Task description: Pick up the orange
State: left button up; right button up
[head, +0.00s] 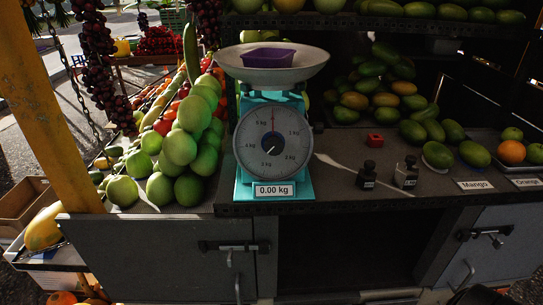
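An orange (511,152) sits at the far right of the counter, beside green fruit and just behind the price labels. The label under it appears to read "Orange" (526,182) and is cut by the picture's edge. More orange-coloured fruit (62,298) shows low at the bottom left, partly cut off. I see neither of my grippers clearly. A dark shape at the bottom right edge is too cut off to identify.
A teal scale (273,189) with a purple tray (268,58) in its pan reads 0.00 kg. Small dark weights (367,175) and a red item (375,140) stand right of it. Piled mangoes (385,75) lie behind. Cabinet doors with handles (481,234) are below. The counter's middle right is mostly clear.

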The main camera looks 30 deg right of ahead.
aim_at(509, 152)
jog(key=l+z, duration=0.1)
jog(key=z, duration=2.45)
